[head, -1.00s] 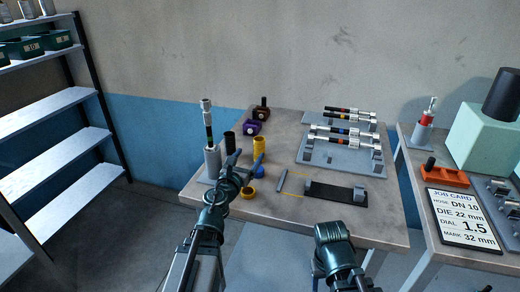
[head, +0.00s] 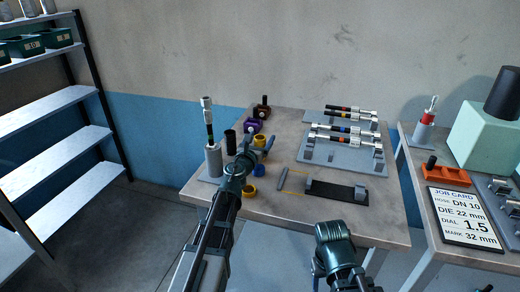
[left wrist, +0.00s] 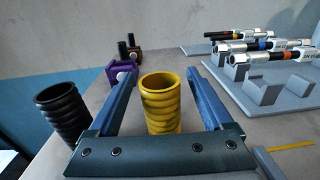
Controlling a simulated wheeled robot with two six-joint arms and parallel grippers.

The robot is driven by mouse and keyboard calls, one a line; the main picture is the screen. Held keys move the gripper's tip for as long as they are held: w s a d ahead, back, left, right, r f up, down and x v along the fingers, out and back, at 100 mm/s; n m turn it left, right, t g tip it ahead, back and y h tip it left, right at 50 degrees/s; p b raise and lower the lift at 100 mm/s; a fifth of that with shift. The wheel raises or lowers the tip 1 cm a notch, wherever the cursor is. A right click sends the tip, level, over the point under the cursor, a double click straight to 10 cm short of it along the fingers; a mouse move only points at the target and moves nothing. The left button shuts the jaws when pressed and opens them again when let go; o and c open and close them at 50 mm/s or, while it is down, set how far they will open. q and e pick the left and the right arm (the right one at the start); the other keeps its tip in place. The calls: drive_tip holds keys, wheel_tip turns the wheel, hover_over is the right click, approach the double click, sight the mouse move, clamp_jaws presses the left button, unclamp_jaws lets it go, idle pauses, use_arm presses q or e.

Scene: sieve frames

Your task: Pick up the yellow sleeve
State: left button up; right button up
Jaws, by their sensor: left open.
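The yellow sleeve (left wrist: 160,103) stands upright on the table, a ribbed open-topped tube. In the left wrist view it is between the two fingers of my left gripper, with gaps on both sides. In the head view the sleeve (head: 261,141) is mostly hidden behind my left gripper (head: 257,144). My left gripper is open and holds nothing; its fingers (left wrist: 164,92) reach out on either side of the sleeve. My right arm shows at the bottom of the head view, but its fingertips cannot be made out.
A black sleeve (left wrist: 63,112) stands left of the yellow one. Purple (head: 253,125) and brown (head: 262,112) blocks lie behind. A grey rack (head: 342,157) with hoses is to the right. A post (head: 214,160) stands left.

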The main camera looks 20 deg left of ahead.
use_arm(q)
drive_tip(key=shift+w+d, duration=0.1)
drive_tip(key=shift+w, duration=1.05)
clamp_jaws()
